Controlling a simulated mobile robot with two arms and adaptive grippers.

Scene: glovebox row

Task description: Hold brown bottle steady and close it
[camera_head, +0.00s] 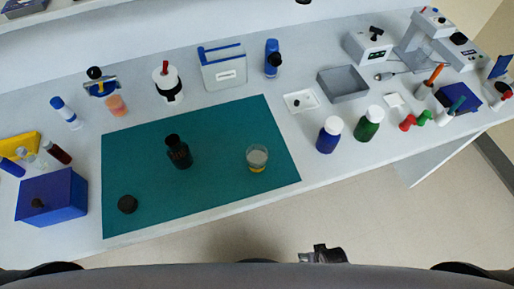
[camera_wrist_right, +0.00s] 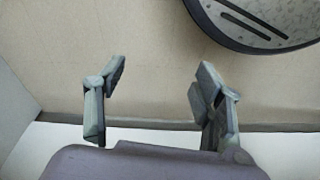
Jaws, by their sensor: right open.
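The brown bottle (camera_head: 179,155), very dark with a narrower neck, stands upright on the teal mat (camera_head: 225,125). A dark round cap (camera_head: 127,204) lies on the mat near its front left corner, apart from the bottle. Whether the bottle's mouth is open is too small to tell. My right gripper (camera_head: 323,254) is below the table's front edge, right of the mat and well away from bottle and cap. In the right wrist view its fingers (camera_wrist_right: 160,78) are spread with nothing between them. My left gripper does not show.
A glass beaker (camera_head: 257,158) with yellow at its base stands on the mat, right of the bottle. A blue box (camera_head: 52,197) stands left of the mat. Blue (camera_head: 329,135) and green (camera_head: 368,123) white-capped bottles stand to its right. The mat around the bottle is clear.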

